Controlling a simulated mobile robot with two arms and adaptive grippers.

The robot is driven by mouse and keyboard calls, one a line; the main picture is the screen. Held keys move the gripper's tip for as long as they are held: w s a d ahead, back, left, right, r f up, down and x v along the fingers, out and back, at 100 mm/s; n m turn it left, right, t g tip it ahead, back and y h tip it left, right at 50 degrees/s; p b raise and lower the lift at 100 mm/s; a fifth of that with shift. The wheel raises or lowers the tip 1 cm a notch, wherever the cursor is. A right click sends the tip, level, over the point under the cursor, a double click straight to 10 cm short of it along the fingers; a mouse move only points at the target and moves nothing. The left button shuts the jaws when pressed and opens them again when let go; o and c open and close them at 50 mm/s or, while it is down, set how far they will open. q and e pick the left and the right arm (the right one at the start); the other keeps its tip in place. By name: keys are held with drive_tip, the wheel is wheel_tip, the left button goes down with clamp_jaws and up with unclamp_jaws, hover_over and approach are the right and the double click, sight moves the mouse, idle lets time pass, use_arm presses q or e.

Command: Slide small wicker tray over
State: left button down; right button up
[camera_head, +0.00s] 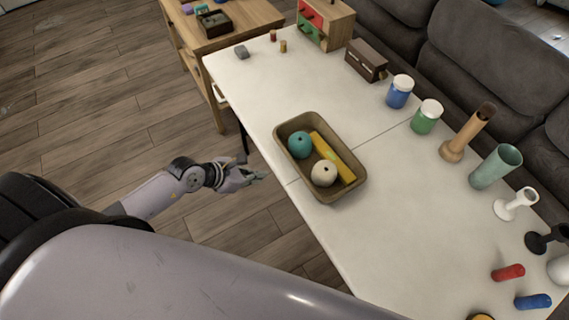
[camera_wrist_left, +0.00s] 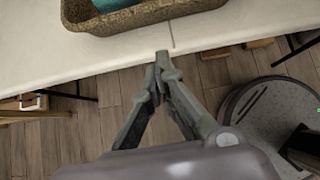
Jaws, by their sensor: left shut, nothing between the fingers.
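The small wicker tray (camera_head: 346,197) sits on the white table near its left edge in the head view. It holds a teal ball (camera_head: 299,144), a cream ball (camera_head: 324,173) and a yellow box (camera_head: 333,158). My left gripper (camera_head: 262,175) is shut and empty, beside the table's left edge and apart from the tray. In the left wrist view the shut fingertips (camera_wrist_left: 162,56) point at the table edge, and the tray's wall (camera_wrist_left: 142,16) shows beyond them at the top. My right gripper is not in view.
The white table (camera_head: 262,90) has clear room around the tray. Blue (camera_head: 399,92) and green (camera_head: 426,117) jars, a wooden cylinder holder (camera_head: 466,134) and a pale green cup (camera_head: 495,167) line the right side. A dark box (camera_head: 366,60) stands farther back. A grey sofa borders the right.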

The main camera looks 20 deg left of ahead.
use_arm(q)
drive_tip(key=shift+w+d+f+p, duration=0.3)
drive_tip(key=shift+w+d+f, duration=0.55)
drive_tip(key=shift+w, duration=0.4)
drive_tip(key=shift+w+d+f+p, duration=0.25)
drive_tip(key=shift+w+d+f, duration=0.65)
drive_tip(key=shift+w, duration=0.4)
drive_tip(key=shift+w+d+f+p, duration=0.3)
drive_tip(key=shift+w+d+f, duration=0.55)
drive_tip(key=shift+w, duration=0.4)
